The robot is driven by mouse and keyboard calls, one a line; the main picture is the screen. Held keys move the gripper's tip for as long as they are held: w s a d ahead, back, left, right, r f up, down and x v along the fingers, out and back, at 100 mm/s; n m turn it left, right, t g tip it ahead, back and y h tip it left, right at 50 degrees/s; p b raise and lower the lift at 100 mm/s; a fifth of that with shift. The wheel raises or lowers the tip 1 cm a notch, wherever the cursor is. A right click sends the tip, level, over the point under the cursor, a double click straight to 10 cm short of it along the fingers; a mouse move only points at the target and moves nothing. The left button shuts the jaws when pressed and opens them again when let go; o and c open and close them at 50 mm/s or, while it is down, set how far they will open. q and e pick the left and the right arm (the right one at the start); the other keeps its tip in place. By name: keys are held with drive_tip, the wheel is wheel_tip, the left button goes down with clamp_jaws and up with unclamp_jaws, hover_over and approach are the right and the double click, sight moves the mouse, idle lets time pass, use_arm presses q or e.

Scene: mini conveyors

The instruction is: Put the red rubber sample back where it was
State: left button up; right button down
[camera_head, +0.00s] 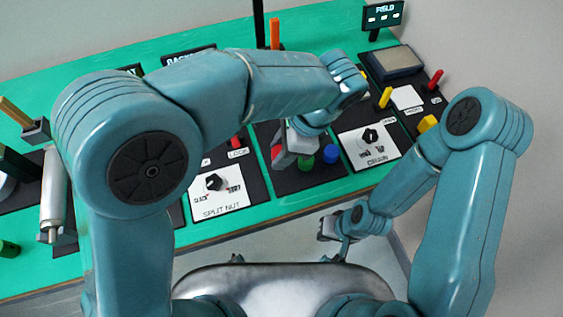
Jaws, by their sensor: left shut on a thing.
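My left gripper (290,150) reaches over the dark board (310,182) in the middle of the bench and is shut on a red piece, the red rubber sample (276,153), of which only a small part shows at the gripper's left side. The rest is hidden by the gripper and arm. I cannot tell whether the sample touches the board. A green round piece (306,162) and a blue round piece (330,154) stand on the same board, just right of the gripper. My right gripper (338,246) hangs low in front of the bench; its jaws are too small to read.
A "SPLIT NUT" panel (222,206) with a black knob lies left of the board, and a "COIGN"-like panel (378,158) lies right. The green bench (200,233) front edge is clear.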

sight(275, 172)
use_arm(q)
drive_tip(key=shift+f, duration=0.95)
wheel_tip(275, 172, down, 4)
drive_tip(key=shift+f, duration=0.2)
drive_tip(key=shift+s+r, duration=0.1)
drive_tip(key=shift+f, duration=0.2)
drive_tip(key=o, duration=1.1)
